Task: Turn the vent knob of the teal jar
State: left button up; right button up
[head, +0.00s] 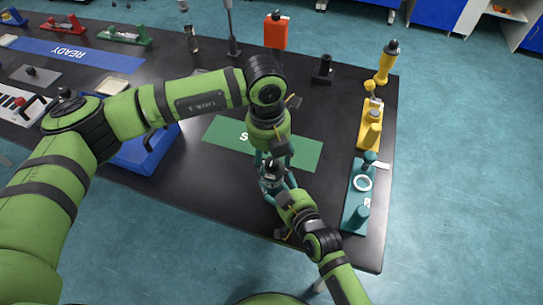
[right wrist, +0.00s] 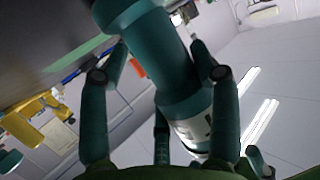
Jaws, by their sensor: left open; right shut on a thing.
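The teal jar (right wrist: 165,60) lies between the fingers of my right gripper (right wrist: 158,68), tilted in the right wrist view, with a white label near its lower end. In the head view the jar (head: 272,181) is small and mostly hidden by both grippers. My right gripper (head: 274,188) is shut on it above the dark table, coming from the lower right. My left gripper (head: 271,160) is open, with its fingers pointing down close over the jar's dark top. I cannot make out the vent knob or whether the left fingers touch it.
A green mat (head: 307,153) lies on the table behind the grippers. A teal fixture (head: 354,205) and a yellow fixture (head: 369,132) stand along the right edge.

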pick_arm(q)
jog(key=shift+f, duration=0.25)
pick_arm(e)
jog(key=shift+c, duration=0.2)
pick_arm(q)
grip_shut()
